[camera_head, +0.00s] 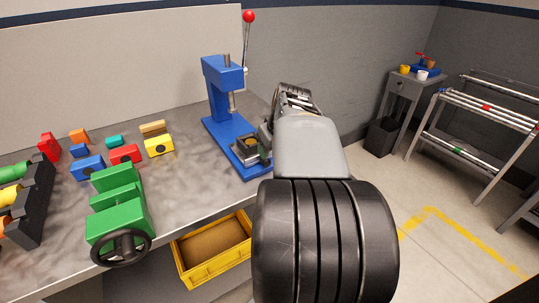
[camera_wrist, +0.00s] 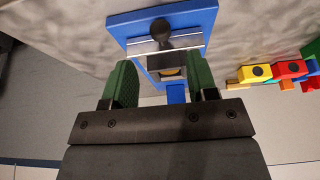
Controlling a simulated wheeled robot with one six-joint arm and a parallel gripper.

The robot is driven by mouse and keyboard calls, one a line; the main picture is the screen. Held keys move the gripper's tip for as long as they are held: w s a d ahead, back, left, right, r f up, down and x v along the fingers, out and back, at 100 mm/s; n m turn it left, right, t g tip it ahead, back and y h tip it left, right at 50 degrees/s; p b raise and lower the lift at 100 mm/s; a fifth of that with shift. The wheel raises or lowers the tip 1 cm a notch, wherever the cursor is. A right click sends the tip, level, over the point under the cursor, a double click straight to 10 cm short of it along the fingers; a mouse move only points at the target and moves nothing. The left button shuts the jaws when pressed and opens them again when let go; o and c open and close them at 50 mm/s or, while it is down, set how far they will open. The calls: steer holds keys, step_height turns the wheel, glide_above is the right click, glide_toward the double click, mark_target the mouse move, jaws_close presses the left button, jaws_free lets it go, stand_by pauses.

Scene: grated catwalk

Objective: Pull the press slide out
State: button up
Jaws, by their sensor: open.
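The press (camera_head: 222,85) is blue with a red-ball lever and stands on a blue base (camera_head: 212,134) on the bench. Its metal slide (camera_head: 246,152) sits low on the base. In the wrist view the silver slide (camera_wrist: 185,44) carries a dark round knob (camera_wrist: 161,30), with a yellowish part (camera_wrist: 171,72) nearby. My gripper (camera_wrist: 162,66) is open and empty. Its green fingers appear to either side of the slide area, with the knob beyond their tips. Contact cannot be told.
A green vise (camera_head: 118,205) and several coloured blocks (camera_head: 125,154) lie left of the press. A yellow bin (camera_head: 213,248) sits below the bench edge. A wall stands close behind the press.

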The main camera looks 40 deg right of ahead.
steer(key=v, duration=0.6)
steer(key=shift+r+p, duration=0.3)
steer(key=shift+p, duration=0.05)
steer(key=shift+s, duration=0.15)
steer(key=s+a+f+n+p, duration=0.1)
steer(key=a+p, duration=0.4)
steer(key=a, duration=0.6)
steer(key=a+n+y+p, duration=0.1)
steer(key=a+p, duration=0.5)
steer(key=a, duration=0.6)
steer(key=shift+s+a+f+n+g, duration=0.3)
steer(key=shift+s+f+g, duration=0.05)
steer(key=shift+s+g, duration=0.05)
steer(key=shift+c, duration=0.3)
